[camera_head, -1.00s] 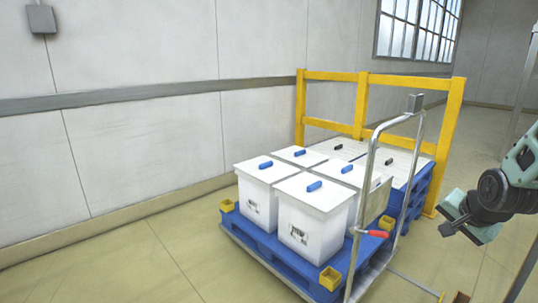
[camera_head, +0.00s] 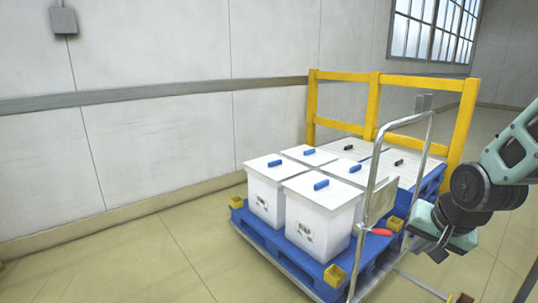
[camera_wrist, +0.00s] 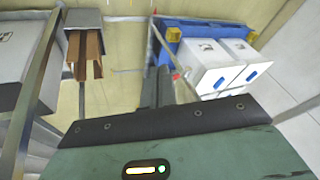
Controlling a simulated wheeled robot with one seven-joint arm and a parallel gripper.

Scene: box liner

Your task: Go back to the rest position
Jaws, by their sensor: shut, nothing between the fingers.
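My gripper (camera_head: 438,250) is at the right in the head view, at the end of my green and black arm. It is to the right of the cart's metal handle and apart from the boxes. In the wrist view its dark fingers (camera_wrist: 165,88) are together with nothing between them. White boxes with blue handles, one of them the front box (camera_head: 320,215), stand on a blue pallet (camera_head: 275,244) on the cart. They also show at the upper right of the wrist view, as a white box (camera_wrist: 210,78).
A yellow rail (camera_head: 373,105) stands behind the pallets. The metal push handle (camera_head: 372,190) with a red lever (camera_head: 381,232) rises at the cart's right. A grey holder with brown boards (camera_wrist: 86,50) is at the left of the wrist view.

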